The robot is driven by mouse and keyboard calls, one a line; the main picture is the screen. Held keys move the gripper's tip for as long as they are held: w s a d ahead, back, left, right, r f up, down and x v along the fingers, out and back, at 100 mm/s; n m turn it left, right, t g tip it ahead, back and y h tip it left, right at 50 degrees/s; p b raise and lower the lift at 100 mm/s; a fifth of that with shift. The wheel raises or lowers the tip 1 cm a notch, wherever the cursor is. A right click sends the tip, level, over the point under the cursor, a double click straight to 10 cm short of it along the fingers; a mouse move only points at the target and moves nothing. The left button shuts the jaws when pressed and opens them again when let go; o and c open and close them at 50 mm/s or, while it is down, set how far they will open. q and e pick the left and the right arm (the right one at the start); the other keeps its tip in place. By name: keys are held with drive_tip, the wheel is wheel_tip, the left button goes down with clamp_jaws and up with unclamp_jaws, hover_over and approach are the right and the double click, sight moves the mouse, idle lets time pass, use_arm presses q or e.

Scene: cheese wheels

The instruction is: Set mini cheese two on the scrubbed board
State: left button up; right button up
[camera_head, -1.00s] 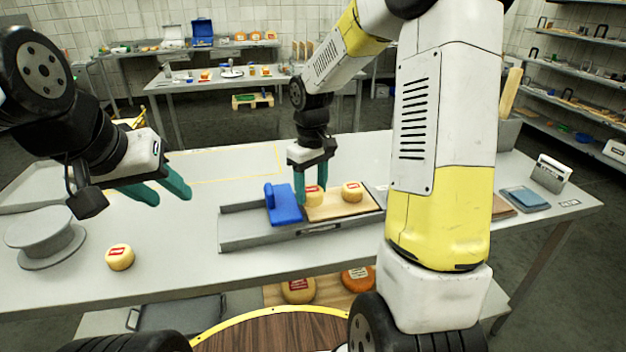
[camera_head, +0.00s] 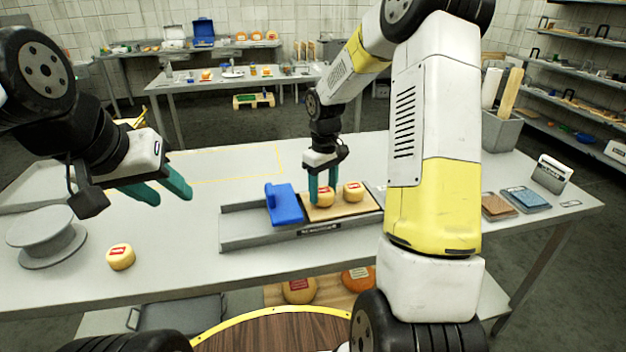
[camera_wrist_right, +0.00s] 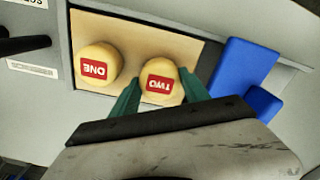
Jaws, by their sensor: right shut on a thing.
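Mini cheese two (camera_wrist_right: 161,81), a small yellow wheel with a red label reading TWO, is between the fingers of my right gripper (camera_wrist_right: 158,95). It also shows in the head view (camera_head: 325,198). My right gripper (camera_head: 321,190) is shut on it, at the scrubbed board (camera_head: 343,211). The board is a pale wooden plate in a grey tray; I cannot tell if the cheese touches it. Mini cheese one (camera_head: 353,191), labelled ONE in the wrist view (camera_wrist_right: 98,64), sits on the board beside it. My left gripper (camera_head: 168,191) is open and empty over the table's left part.
A blue block (camera_head: 284,204) stands at the board's left end, close to my right gripper. Another small cheese (camera_head: 120,257) lies on the table at front left, near a grey round stand (camera_head: 46,238). The table's middle is clear.

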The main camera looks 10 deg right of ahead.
sight(323, 190)
drive_tip(key=o, duration=1.4)
drive_tip(key=shift+f, duration=0.1)
drive_tip(key=shift+o, duration=0.2)
drive_tip(key=s+r+m+t, duration=0.1)
drive_tip(key=s+r, duration=0.2)
drive_tip(key=r, duration=0.6)
drive_tip(key=s+r+t, duration=0.1)
drive_tip(key=s+r, duration=0.2)
drive_tip(key=r, duration=0.6)
drive_tip(key=s+a+r+m+t+y, duration=0.1)
drive_tip(key=s+m+t, duration=0.1)
drive_tip(key=s, duration=0.7)
drive_tip(key=s+a+r+m+t+y, duration=0.1)
drive_tip(key=s+m+t, duration=0.1)
drive_tip(key=s, duration=0.7)
drive_tip(key=shift+s+r+m, duration=0.2)
drive_tip(key=shift+r+m, duration=0.1)
drive_tip(key=shift+m, duration=0.1)
drive_tip(key=shift+a, duration=0.1)
